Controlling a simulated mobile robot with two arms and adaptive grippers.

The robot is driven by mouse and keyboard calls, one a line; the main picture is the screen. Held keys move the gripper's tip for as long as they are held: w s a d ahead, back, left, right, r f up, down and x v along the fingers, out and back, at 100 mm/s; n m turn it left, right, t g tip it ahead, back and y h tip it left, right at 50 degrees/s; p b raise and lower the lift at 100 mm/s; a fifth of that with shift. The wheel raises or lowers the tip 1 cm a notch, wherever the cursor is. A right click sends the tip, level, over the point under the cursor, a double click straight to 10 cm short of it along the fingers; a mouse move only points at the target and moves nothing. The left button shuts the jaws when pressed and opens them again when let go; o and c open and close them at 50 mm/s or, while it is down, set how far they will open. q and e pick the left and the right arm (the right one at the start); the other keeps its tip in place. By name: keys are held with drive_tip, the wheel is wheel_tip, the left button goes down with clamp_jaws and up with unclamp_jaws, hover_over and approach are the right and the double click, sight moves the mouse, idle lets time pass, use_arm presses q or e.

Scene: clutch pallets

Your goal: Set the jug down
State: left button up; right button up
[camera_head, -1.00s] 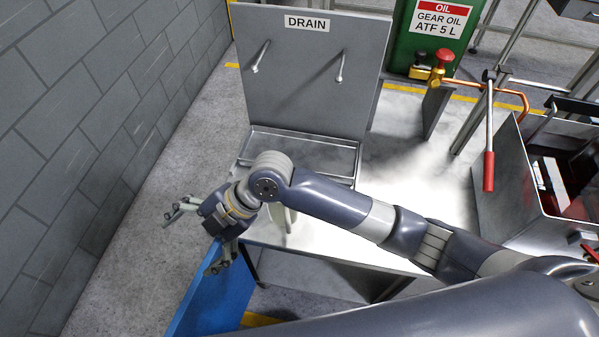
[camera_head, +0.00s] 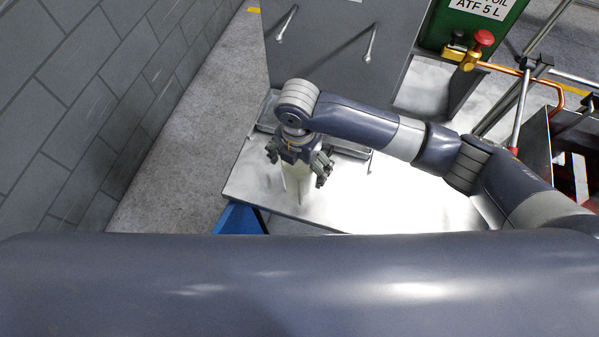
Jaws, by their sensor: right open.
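A pale, whitish jug (camera_head: 296,183) stands on the light metal bench top (camera_head: 350,205), close to its left end. Its upper part is hidden behind my right gripper (camera_head: 297,163). That gripper points down over the jug with its fingers spread, one to the left and one to the right. It is open, and I cannot tell whether a finger touches the jug. My left gripper is not in view.
A shallow metal drip tray (camera_head: 350,148) lies behind the gripper, below an upright grey panel (camera_head: 335,50) with two pegs. A blue panel (camera_head: 238,219) stands at the bench's front left. A red-knobbed valve (camera_head: 470,50) is at the back right. The bench's right part is clear.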

drive_tip(key=f, duration=0.3)
drive_tip(key=f+p, duration=0.1)
drive_tip(key=f, duration=0.1)
drive_tip(key=shift+a, duration=0.25)
drive_tip(key=shift+s, duration=0.1)
drive_tip(key=c, duration=0.8)
drive_tip(key=shift+s, duration=0.1)
drive_tip(key=shift+c, duration=0.9)
drive_tip(key=shift+c, duration=0.5)
